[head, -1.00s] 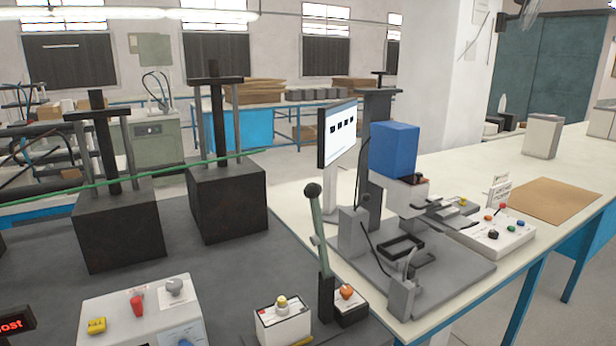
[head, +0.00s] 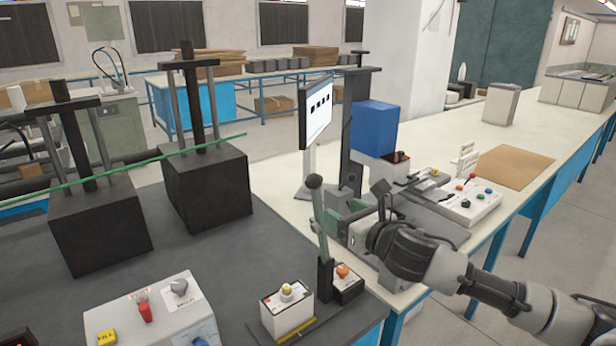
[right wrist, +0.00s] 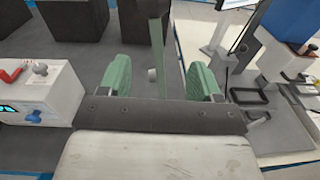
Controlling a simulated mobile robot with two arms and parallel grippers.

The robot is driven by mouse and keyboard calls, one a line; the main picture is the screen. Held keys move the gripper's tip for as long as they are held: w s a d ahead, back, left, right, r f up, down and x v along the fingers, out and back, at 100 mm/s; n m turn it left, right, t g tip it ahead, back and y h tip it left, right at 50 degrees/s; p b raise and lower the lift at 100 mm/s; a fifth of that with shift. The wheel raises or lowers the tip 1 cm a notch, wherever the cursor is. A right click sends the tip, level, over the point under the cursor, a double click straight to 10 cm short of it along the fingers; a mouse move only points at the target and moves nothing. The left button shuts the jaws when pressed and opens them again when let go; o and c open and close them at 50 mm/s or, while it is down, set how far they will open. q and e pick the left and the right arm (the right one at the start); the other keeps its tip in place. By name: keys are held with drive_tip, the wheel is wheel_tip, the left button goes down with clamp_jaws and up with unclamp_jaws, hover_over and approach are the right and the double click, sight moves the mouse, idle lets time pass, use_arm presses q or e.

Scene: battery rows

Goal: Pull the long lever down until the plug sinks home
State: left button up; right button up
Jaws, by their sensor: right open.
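The long lever (head: 319,215) stands upright, leaning slightly, with a green upper rod, a rounded grip on top and a dark lower part. My right gripper (head: 347,217) is open and empty, just right of the lever in the head view. In the right wrist view, the lever (right wrist: 157,45) rises between the two green fingers of my right gripper (right wrist: 160,80), apart from both. How far it lies beyond the fingertips is hard to tell. My left gripper is not in view. I cannot make out the plug.
A white control box (head: 150,310) is at front left. A small box with a yellow knob (head: 286,310) stands beside the lever. A monitor (head: 316,108) and blue block (head: 374,128) stand behind.

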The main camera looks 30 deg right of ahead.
sight(320, 186)
drive_tip(key=w+r+p, duration=0.1)
drive_tip(key=w, duration=0.2)
drive_tip(key=w+a+r+n+p, duration=0.1)
drive_tip(key=w+p, duration=0.1)
drive_tip(key=w, duration=0.1)
drive_tip(key=w+r+n+p, duration=0.1)
drive_tip(key=w, duration=0.2)
drive_tip(key=shift+a+r+t+y+p, duration=0.15)
drive_tip(key=shift+r+t+y+p, duration=0.05)
drive_tip(key=shift+t+y+p, duration=0.15)
drive_tip(key=shift+w+a+f, duration=0.15)
drive_tip(key=shift+w, duration=0.7)
clamp_jaws()
drive_tip(key=shift+f+n, duration=0.1)
drive_tip(key=shift+n, duration=0.2)
